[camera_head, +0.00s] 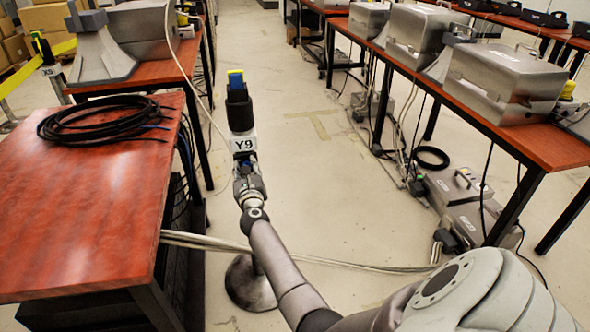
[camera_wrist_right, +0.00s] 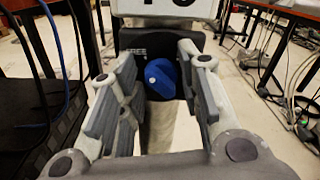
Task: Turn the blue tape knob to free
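The blue tape knob (camera_wrist_right: 161,78) is a small round knob on the dark face of the post's head, below a white label. In the right wrist view it shows between and beyond the two fingers of my right gripper (camera_wrist_right: 158,98), with a gap on both sides. The fingers are apart and hold nothing. In the head view my right gripper (camera_head: 248,184) reaches up to the post's head, just under the label Y9 (camera_head: 244,144), and mostly covers the knob there. My left gripper is not in view.
The black post head (camera_head: 240,108) has a blue and yellow top. Its round base (camera_head: 249,284) stands on the floor. A red-brown table (camera_head: 75,225) with coiled black cable (camera_head: 100,120) is close on the left. Pale cables (camera_head: 330,262) cross the floor. Another table (camera_head: 540,140) is on the right.

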